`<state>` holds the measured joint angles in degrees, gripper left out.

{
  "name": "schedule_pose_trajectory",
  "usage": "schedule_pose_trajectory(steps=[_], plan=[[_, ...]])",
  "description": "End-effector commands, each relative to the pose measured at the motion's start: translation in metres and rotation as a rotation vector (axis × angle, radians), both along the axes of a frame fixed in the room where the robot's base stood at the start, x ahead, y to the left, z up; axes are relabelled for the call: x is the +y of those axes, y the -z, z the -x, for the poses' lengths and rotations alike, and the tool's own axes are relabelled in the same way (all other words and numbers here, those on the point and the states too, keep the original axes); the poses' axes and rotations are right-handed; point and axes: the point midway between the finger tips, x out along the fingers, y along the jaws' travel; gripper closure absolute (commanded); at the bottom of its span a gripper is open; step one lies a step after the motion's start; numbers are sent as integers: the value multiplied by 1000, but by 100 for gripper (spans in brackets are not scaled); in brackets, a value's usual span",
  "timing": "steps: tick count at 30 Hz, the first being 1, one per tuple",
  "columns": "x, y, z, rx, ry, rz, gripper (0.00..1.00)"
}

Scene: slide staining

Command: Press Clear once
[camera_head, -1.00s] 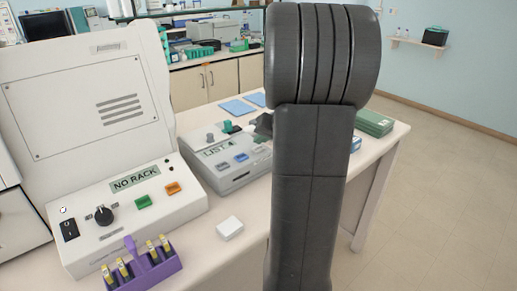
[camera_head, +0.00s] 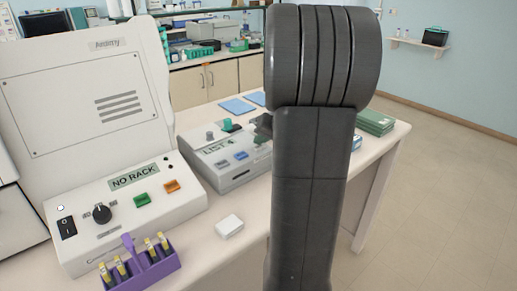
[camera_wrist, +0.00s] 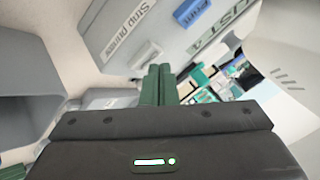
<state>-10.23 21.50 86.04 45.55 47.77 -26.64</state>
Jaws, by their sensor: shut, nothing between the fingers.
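The strip printer (camera_head: 231,177) is a grey console on the bench, left of my arm in the head view. Its display (camera_head: 217,148) reads "LIST 4". In the wrist view the printer (camera_wrist: 110,12) shows upside down with a blue button (camera_wrist: 202,6) and a pale grey button (camera_wrist: 145,55). No Clear label is readable. My gripper (camera_wrist: 159,70) is shut and empty, its green fingertips near the pale grey button; contact cannot be told. My arm hides the printer's right end.
A white machine (camera_head: 85,85) with a "NO RACK" display stands at the left. A purple rack (camera_head: 150,268) with yellow-topped items stands before it. A small white block (camera_head: 229,226) lies on the bench. Green boxes (camera_head: 375,122) lie right of my arm.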

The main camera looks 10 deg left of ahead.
Motion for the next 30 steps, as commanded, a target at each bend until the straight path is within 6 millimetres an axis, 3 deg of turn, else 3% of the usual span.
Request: schedule_pose_trajectory(steps=[30], plan=[[0,7,0,0,0,0,100]])
